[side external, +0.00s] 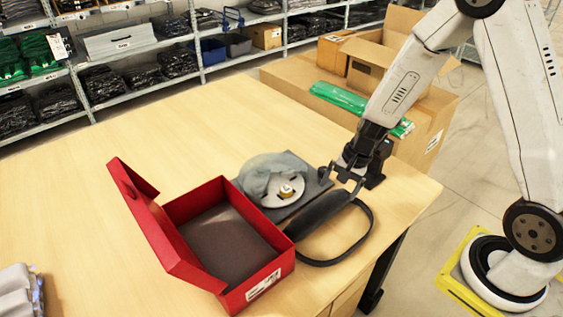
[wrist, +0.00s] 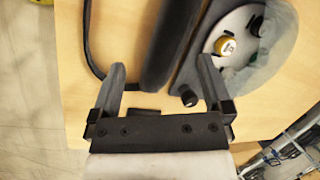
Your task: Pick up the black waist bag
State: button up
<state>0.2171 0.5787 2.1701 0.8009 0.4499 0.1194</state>
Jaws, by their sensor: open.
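The black waist bag (side external: 318,212) lies on the table between the red box and my gripper, its strap looping out to the right. In the wrist view the bag (wrist: 172,45) is a dark, long padded shape running up from between my fingers, with the strap (wrist: 88,45) at its left. My gripper (side external: 343,182) is open over the bag's near-arm end. In the wrist view the gripper (wrist: 160,72) has its two fingers spread, with nothing held. Whether the fingers touch the bag I cannot tell.
A dark flat device (side external: 308,183) with a round plate and a translucent plastic bag (side external: 268,172) sits close beside the waist bag. An open red box (side external: 269,281) stands to its left. Cardboard boxes (side external: 430,118) stand behind the table. The table's left side (side external: 80,210) is mostly clear.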

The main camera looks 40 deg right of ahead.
aim_at(324, 204)
jog(key=w+f+m, duration=0.1)
jog(key=f, duration=0.1)
jog(key=w+d+f+m, duration=0.1)
jog(key=m, duration=0.1)
jog(key=w+d+f+m+t+y, duration=0.1)
jog(key=f+m, duration=0.1)
jog(key=shift+w+d+f, duration=0.15)
jog(key=shift+f, duration=0.2)
jog(key=shift+x, duration=1.25)
jog(key=shift+x, duration=2.6)
jog(key=shift+d+f, duration=0.1)
jog(key=shift+d, duration=0.05)
jog(key=c, duration=1.3)
jog(key=shift+o, duration=0.2)
